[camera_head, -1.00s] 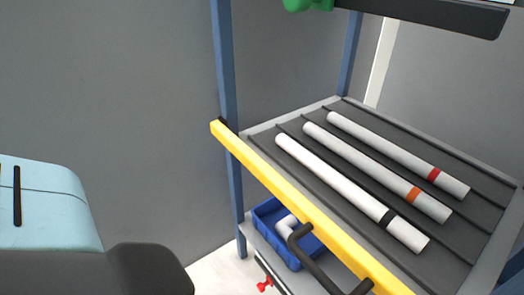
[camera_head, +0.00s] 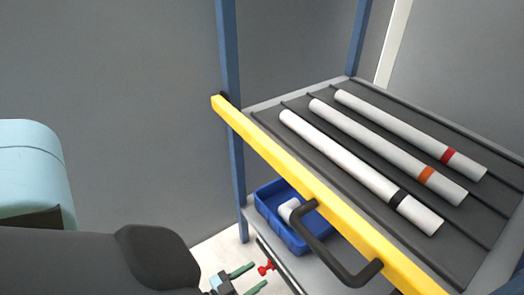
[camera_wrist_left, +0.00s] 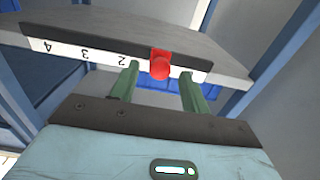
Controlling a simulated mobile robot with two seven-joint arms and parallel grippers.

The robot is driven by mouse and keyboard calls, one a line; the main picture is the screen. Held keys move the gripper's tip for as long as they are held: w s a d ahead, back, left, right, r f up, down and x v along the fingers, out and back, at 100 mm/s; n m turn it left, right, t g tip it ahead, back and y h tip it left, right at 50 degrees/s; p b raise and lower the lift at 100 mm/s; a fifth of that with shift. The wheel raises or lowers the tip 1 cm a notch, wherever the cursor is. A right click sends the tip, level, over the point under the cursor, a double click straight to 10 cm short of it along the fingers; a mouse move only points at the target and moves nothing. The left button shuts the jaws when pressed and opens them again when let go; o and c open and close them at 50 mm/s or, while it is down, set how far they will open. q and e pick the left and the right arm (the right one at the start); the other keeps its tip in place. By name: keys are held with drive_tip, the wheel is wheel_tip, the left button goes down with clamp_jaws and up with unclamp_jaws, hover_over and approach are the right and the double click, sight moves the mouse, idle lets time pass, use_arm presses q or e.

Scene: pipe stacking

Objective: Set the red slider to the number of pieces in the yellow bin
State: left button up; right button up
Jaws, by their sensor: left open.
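The red slider (camera_head: 266,268) sits on the front edge of the lower shelf. In the left wrist view the slider (camera_wrist_left: 160,65) is on a white number strip (camera_wrist_left: 103,58), beside the 2 on the side away from 3 and 4. The numbers appear upside down there. My left gripper (camera_head: 259,274) is open, with its green fingers pointing at the slider. In the wrist view one finger is on each side of the slider, and contact cannot be told. I see no yellow bin. My right gripper is out of view.
A blue bin (camera_head: 270,208) with a white pipe fitting (camera_head: 288,209) stands on the lower shelf. Above it are a yellow bar (camera_head: 270,153) with a black handle (camera_head: 330,250), and a shelf with three white pipes. A blue post (camera_head: 232,120) stands close by.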

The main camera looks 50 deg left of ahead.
sight(260, 273)
use_arm(q)
drive_tip(key=shift+w+d+b, duration=0.15)
drive_tip(key=shift+w+b, duration=0.3)
drive_tip(key=shift+w, duration=1.15)
clamp_jaws()
